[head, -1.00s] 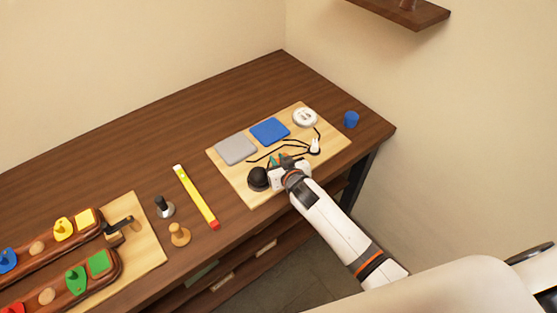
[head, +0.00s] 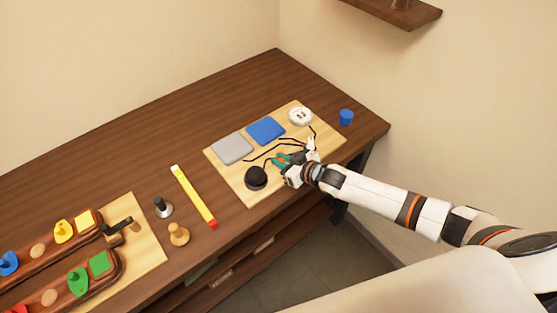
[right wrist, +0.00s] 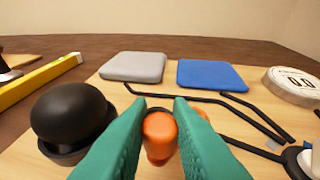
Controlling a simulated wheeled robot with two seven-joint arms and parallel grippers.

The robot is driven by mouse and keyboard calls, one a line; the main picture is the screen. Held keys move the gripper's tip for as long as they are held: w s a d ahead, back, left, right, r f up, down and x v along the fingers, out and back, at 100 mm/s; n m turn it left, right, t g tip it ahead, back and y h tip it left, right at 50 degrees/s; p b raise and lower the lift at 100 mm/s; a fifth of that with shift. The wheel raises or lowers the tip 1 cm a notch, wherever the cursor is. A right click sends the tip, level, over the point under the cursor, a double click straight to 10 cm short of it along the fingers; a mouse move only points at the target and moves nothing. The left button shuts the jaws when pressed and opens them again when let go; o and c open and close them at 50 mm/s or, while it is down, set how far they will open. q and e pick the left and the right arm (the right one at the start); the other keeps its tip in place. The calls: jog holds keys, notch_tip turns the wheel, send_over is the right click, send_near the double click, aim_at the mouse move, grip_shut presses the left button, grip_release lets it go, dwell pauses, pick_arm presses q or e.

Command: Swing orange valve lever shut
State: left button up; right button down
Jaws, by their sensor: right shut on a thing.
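The orange valve lever (right wrist: 160,138) shows in the right wrist view as a rounded orange knob between my two green fingertips. A smaller orange part shows just behind the right fingertip. My right gripper (head: 283,160) is shut on the lever, low over the pale wooden board (head: 250,197). In the head view the gripper hides the lever, and the rest of the valve cannot be made out. My left gripper is not in view.
A black dome (head: 256,177) stands close left of the gripper. A grey pad (head: 232,148), a blue pad (head: 266,130), a white round dial (head: 300,116) and black cords lie behind. A blue cup (head: 346,117) stands right of the board. A yellow level (head: 193,195) lies left.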

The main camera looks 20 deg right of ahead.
jog(key=n+g+y+b, duration=0.1)
jog(key=d+n+g+y+b, duration=0.1)
jog(key=n+y, duration=0.1)
jog(key=shift+w+d, duration=0.1)
jog(key=shift+d, duration=0.15)
jog(key=shift+d+n+g+y+b, duration=0.35)
jog(key=shift+n+g+y+b, duration=0.3)
jog(key=shift+n+g, duration=0.35)
jog(key=shift+d+n+g+y+b, duration=0.35)
jog(key=shift+n+g+y+b, duration=0.3)
jog(key=shift+n+g, duration=0.35)
jog(key=shift+r, duration=0.1)
jog(key=c, duration=1.3)
grip_release()
jog(key=shift+c, duration=0.2)
jog(key=b+v, duration=0.1)
jog(key=v, duration=1.1)
jog(key=shift+w+b, duration=0.2)
jog(key=shift+b, duration=0.15)
jog(key=shift+d, duration=0.2)
